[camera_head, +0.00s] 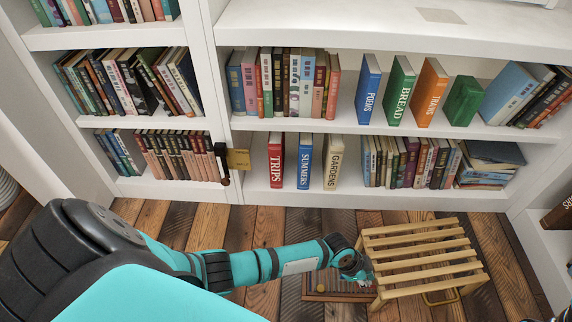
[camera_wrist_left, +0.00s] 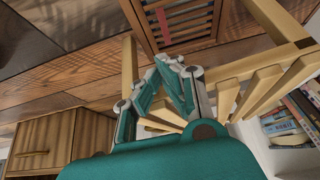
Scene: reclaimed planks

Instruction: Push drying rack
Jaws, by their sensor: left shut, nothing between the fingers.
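The drying rack (camera_head: 425,255) is a light wooden slatted frame standing on the plank floor at the lower right in the head view. Its slats and legs also show in the left wrist view (camera_wrist_left: 265,85). My left gripper (camera_head: 366,275) is at the rack's left side, close to its left end. In the left wrist view my left gripper (camera_wrist_left: 172,66) has its fingers together with nothing between them. I cannot tell whether it touches the rack.
A dark reddish slatted item (camera_head: 318,285) with a small knob lies on the floor left of the rack, partly behind my arm. White bookshelves (camera_head: 390,200) full of books stand behind. Bare planks (camera_head: 510,270) lie right of the rack. A wooden cabinet (camera_wrist_left: 40,145) shows in the wrist view.

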